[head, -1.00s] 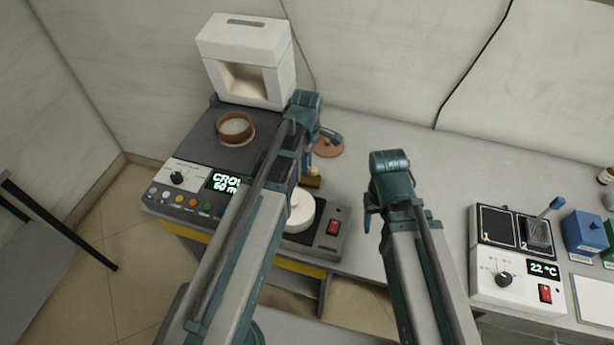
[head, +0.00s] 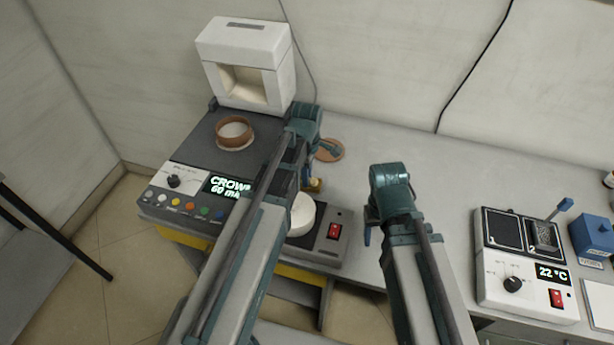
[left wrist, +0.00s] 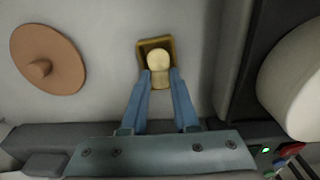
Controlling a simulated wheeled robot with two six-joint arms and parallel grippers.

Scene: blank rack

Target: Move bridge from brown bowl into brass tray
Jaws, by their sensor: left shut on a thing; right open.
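My left gripper (head: 308,181) has blue fingers shut on a small cream piece, the bridge (head: 317,184). In the left wrist view the bridge (left wrist: 159,68) sits between the fingertips (left wrist: 160,78) and overlaps the small brass tray (left wrist: 144,46). The tray also shows in the head view (head: 311,190), partly hidden by my left arm. I cannot tell whether the bridge touches the tray. The brown bowl (head: 219,137), pale inside, stands on the dark unit at the left. My right gripper (head: 368,226) is open over the bench, its fingers mostly hidden by its arm.
A brown lid with a knob (left wrist: 62,57) lies left of the tray in the left wrist view. A white round dish (head: 301,216) is near my left arm. A white furnace (head: 246,62) stands behind. A two-well heater (head: 528,262) stands at the right.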

